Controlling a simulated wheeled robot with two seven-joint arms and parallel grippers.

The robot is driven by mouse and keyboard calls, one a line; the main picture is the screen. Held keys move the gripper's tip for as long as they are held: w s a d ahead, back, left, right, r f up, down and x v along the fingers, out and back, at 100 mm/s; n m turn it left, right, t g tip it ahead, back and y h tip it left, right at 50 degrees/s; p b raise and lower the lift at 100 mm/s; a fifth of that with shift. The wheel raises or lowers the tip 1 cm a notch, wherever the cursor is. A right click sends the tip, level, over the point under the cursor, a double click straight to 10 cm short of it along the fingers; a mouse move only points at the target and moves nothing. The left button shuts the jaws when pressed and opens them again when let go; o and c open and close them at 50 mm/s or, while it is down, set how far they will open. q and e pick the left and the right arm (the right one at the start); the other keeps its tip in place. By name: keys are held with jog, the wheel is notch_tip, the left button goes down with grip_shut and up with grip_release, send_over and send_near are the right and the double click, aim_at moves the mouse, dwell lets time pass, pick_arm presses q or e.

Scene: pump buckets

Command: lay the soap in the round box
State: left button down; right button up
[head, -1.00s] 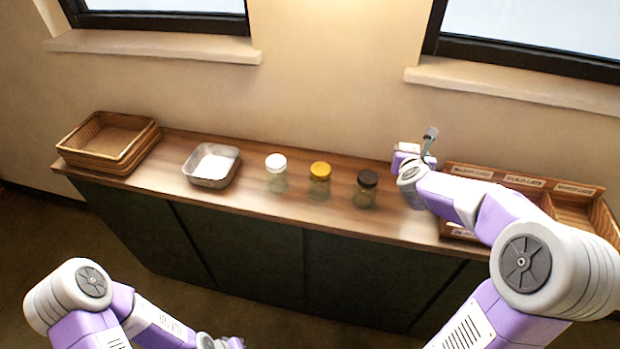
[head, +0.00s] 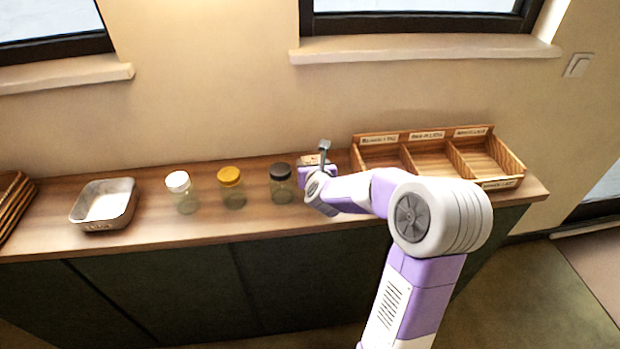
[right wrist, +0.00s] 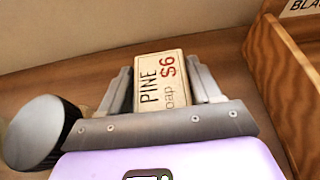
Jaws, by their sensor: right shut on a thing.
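My right gripper (head: 317,168) is shut on the soap, a pale boxed bar printed "PINE" and "$6" in the right wrist view (right wrist: 158,84). The soap sits between the two grey fingers of the gripper (right wrist: 160,88). In the head view the gripper is over the counter, between the dark-lidded jar and the wooden compartment box; the soap is hardly visible there. No round box shows in these frames. My left gripper is out of view.
The wooden box (head: 408,151) has three labelled compartments. Glass jars with black (head: 281,184), yellow (head: 231,187) and white (head: 182,192) lids stand left of the gripper. A metal tin (head: 104,205) and wicker baskets (head: 14,205) are farther left. The counter (head: 150,229) has bare wood along its front.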

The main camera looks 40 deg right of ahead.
notch_tip(320, 180, down, 4)
jog(key=shift+r+b, duration=0.1)
jog(key=shift+b, duration=0.4)
jog(key=o, duration=0.9)
jog(key=shift+c, duration=0.2)
